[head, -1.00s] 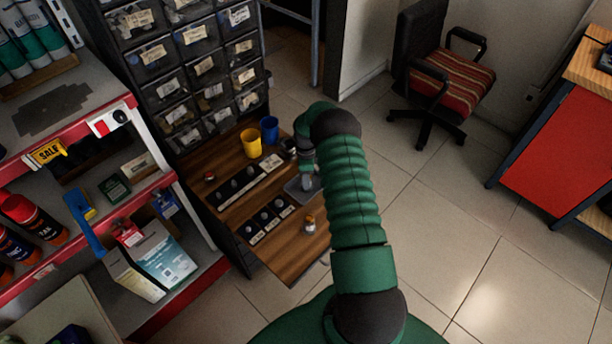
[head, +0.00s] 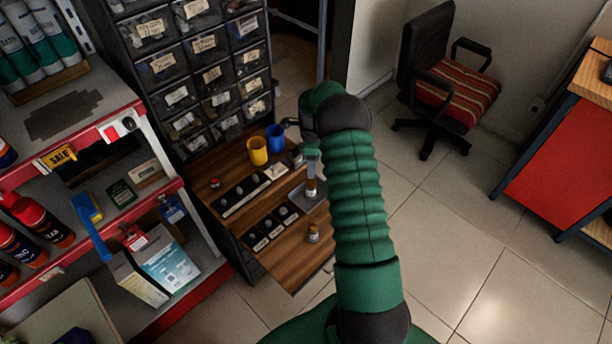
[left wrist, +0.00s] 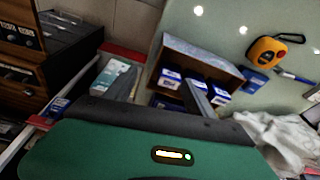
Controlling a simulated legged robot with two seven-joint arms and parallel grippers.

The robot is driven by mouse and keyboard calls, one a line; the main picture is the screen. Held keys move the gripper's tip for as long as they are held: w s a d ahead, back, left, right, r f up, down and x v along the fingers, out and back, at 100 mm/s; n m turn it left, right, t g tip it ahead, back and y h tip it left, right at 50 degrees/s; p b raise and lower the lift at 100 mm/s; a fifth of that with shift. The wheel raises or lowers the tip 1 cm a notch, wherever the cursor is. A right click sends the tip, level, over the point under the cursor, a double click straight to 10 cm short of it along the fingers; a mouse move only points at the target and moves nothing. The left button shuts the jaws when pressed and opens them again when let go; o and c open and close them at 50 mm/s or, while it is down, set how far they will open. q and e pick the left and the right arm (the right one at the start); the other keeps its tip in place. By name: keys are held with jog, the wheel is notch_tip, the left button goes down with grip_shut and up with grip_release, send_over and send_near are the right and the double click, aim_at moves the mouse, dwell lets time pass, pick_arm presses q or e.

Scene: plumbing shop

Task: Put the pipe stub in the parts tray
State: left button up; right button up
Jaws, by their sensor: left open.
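The grey parts tray (head: 303,198) lies on the brown wooden bench top. My right gripper (head: 312,172) points down over it, partly screened by my arm. A brownish-orange piece, likely the pipe stub (head: 311,187), shows upright directly below the fingers, at the tray. I cannot tell whether the fingers still grip it or it stands free. My left gripper (left wrist: 165,92) is open and empty in the left wrist view, over a pale counter; it is not in the head view.
A small brass-coloured fitting (head: 313,234) stands near the bench's front edge. Yellow (head: 257,151) and blue (head: 275,137) cups stand behind. A drawer cabinet (head: 200,75) rises at the back. The left wrist view shows blue-white boxes in a bin and a yellow tape measure (left wrist: 268,49).

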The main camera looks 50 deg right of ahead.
jog(key=a+r+n+t, duration=0.1)
jog(key=a+r+n, duration=0.3)
jog(key=a+n, duration=0.6)
jog(key=a+r+n+t, duration=0.1)
jog(key=a+r+n, duration=0.45)
jog(key=a, duration=0.85)
pick_arm(q)
jog(key=shift+w+p+v, duration=0.2)
jog(key=shift+p+v, duration=0.75)
jog(key=shift+p, duration=0.05)
jog(key=shift+w+p+v, duration=0.25)
jog(key=shift+p+v, duration=0.7)
pick_arm(e)
jog(key=s+a+r+n, duration=0.4)
jog(key=s+a+n, duration=0.6)
jog(key=a+n, duration=0.2)
jog(key=shift+s+a+r+n+t, duration=0.15)
jog(key=shift+s+r+n+t, duration=0.2)
jog(key=shift+n, duration=0.1)
